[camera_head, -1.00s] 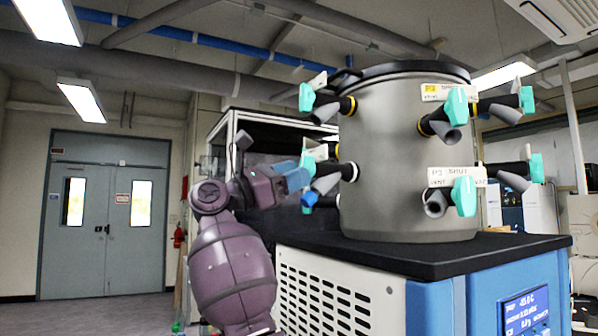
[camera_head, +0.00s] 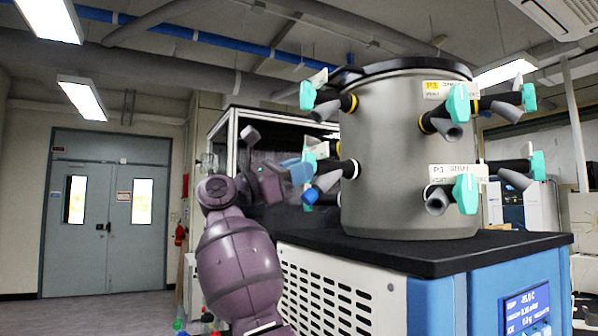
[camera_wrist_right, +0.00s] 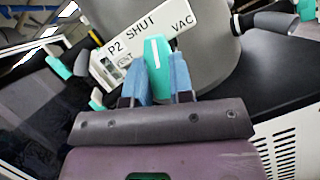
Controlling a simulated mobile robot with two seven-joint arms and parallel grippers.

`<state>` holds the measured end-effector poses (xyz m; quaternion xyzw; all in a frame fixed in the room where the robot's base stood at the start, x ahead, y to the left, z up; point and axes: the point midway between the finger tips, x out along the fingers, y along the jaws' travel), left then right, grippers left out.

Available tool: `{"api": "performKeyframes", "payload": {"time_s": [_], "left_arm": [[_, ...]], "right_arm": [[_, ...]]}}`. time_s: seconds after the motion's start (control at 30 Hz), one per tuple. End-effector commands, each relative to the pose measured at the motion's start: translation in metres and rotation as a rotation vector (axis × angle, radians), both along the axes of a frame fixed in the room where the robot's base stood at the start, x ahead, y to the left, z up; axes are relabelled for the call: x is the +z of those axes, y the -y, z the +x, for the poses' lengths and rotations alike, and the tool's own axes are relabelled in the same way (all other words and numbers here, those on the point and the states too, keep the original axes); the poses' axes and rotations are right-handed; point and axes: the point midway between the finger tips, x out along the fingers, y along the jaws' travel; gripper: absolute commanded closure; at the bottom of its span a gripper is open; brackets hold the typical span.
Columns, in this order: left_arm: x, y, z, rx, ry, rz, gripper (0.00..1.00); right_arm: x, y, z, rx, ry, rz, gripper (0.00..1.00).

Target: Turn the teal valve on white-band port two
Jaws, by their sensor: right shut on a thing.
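The port-two label, reading "P2 SHUT" with "VENT" and "VAC" below (camera_wrist_right: 132,45), shows in the right wrist view. The teal valve handle of that port (camera_wrist_right: 157,54) stands in front of the label, between the blue fingers of my right gripper (camera_wrist_right: 160,80), which is shut on it. In the head view my right gripper (camera_head: 299,172) is at the left side of the steel drum (camera_head: 395,150), by the lower white-banded port (camera_head: 354,169). The gripper partly covers this port's handle. My left gripper is not in view.
Other teal-handled ports stick out around the drum, including a yellow-banded one above (camera_head: 307,96) and the P3 port (camera_head: 466,194) at the front. The black top (camera_head: 440,252) lies below. A glass-fronted cabinet (camera_head: 238,145) stands behind my arm.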

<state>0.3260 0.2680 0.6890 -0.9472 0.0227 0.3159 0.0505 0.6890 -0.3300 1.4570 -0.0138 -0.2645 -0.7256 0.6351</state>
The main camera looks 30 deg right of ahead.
Motion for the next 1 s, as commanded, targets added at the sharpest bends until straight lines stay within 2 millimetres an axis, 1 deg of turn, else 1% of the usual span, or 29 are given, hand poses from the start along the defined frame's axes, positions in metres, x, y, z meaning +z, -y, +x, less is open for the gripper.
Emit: {"api": "performKeyframes", "payload": {"time_s": [0.23, 0.5, 0.8, 1.0], "left_arm": [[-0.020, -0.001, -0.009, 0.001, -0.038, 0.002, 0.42], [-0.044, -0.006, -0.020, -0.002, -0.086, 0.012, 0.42], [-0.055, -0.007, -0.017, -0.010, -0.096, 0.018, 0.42], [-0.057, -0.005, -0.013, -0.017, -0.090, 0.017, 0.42]], "right_arm": [[-0.006, 0.000, 0.005, 0.001, 0.093, -0.005, 1.00], [-0.007, 0.000, 0.008, 0.000, 0.297, -0.016, 1.00], [-0.003, 0.000, 0.008, 0.000, 0.519, -0.029, 1.00], [0.000, 0.000, 0.007, -0.001, 0.619, -0.035, 1.00]]}}
